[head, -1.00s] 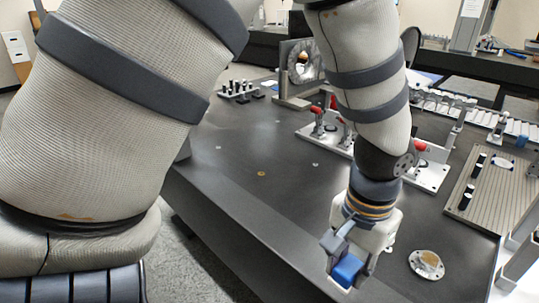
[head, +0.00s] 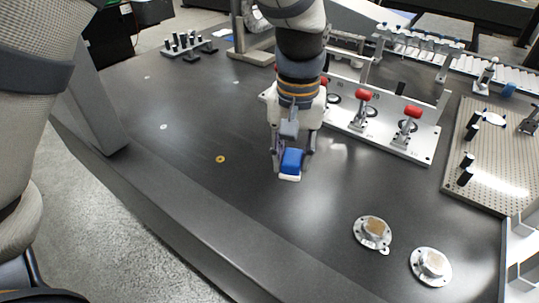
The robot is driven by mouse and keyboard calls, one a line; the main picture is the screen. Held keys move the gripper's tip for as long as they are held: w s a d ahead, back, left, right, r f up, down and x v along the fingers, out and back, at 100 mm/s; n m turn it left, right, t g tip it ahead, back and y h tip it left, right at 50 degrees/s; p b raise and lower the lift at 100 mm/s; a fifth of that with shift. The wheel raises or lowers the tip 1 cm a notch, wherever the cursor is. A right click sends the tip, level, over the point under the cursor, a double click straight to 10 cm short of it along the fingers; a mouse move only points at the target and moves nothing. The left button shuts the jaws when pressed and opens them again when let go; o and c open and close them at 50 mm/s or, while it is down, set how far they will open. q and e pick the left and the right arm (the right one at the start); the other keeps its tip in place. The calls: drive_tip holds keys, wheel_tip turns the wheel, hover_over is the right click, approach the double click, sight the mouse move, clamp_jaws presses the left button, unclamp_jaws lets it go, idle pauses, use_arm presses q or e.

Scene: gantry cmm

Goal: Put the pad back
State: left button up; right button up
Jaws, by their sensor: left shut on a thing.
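My left gripper (head: 292,168) points down over the dark table (head: 215,195). It is shut on a small blue block with a white underside, which I take to be the pad (head: 291,161). The pad sits between the fingertips, in front of the white fixture plate. I cannot tell whether its white underside touches the table or hangs just above it. My right gripper is not in view.
A white plate with red-handled clamps (head: 408,140) stands right behind the gripper. Two round metal flanges (head: 372,232) (head: 432,264) lie at front right. A perforated board (head: 487,160) is at the right edge.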

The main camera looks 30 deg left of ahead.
use_arm(q)
drive_tip(key=w+a+f, duration=0.1)
drive_tip(key=a+f, duration=0.1)
drive_tip(key=a, duration=0.1)
drive_tip(key=w+a+f+b, duration=0.1)
drive_tip(key=a+f, duration=0.2)
drive_tip(key=w+a+f, duration=0.1)
drive_tip(key=a+f, duration=0.2)
drive_tip(key=shift+w+f, duration=0.1)
drive_tip(key=shift+w, duration=0.25)
drive_tip(key=f, duration=0.3)
drive_tip(key=shift+w+a+f+b, duration=0.1)
drive_tip(key=shift+a+f+b, duration=0.2)
drive_tip(key=shift+b, duration=0.1)
drive_tip(key=shift+d+r, duration=0.1)
drive_tip(key=shift+r, duration=0.05)
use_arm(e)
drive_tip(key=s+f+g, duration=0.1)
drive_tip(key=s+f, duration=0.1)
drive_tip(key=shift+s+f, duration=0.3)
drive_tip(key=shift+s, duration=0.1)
use_arm(q)
drive_tip(key=o, duration=1)
drive_tip(key=shift+f, duration=0.2)
